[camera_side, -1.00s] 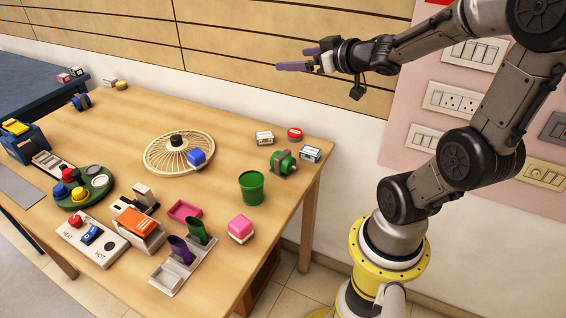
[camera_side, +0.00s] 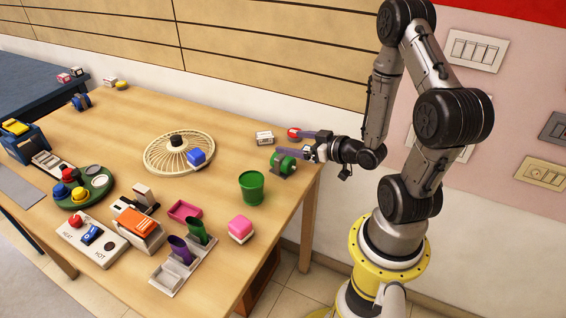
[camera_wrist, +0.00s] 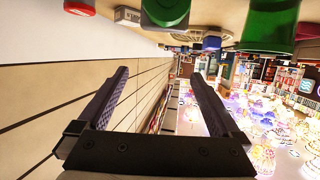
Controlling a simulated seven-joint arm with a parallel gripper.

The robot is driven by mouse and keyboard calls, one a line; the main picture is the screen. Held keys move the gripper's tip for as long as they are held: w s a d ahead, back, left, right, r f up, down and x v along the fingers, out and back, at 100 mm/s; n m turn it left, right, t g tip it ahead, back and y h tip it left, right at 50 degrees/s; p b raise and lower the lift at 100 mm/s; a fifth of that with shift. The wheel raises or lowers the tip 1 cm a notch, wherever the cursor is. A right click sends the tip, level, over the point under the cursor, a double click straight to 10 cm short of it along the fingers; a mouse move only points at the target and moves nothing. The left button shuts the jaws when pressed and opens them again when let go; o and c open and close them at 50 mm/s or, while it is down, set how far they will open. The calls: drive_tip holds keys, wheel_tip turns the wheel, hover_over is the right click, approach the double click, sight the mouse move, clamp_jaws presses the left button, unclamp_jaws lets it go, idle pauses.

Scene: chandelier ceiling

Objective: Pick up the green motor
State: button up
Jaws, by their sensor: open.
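The green motor (camera_side: 283,164), a green cylinder with grey ends, lies near the right end of the wooden table. My gripper (camera_side: 289,143) is open and empty, with its purple fingers extended leftward just above and behind the motor. In the wrist view the scene is upside down. My two fingers (camera_wrist: 160,72) are spread with nothing between them. A green rounded body that looks like the motor (camera_wrist: 166,10) shows at the top edge, partly cut off, outside the gap between the fingers.
A red round item (camera_side: 294,133) and a white box (camera_side: 265,138) stand close to my fingers. A green cup (camera_side: 251,188) stands in front of the motor. The wall is close behind the table (camera_side: 120,130).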

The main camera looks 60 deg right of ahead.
sight(292, 163)
wheel_tip(292, 163, down, 8)
drive_tip(key=shift+w+r, duration=0.1)
drive_tip(key=shift+r, duration=0.1)
drive_tip(key=shift+x, duration=3.65)
clamp_jaws()
drive_tip(key=shift+d+r, duration=0.1)
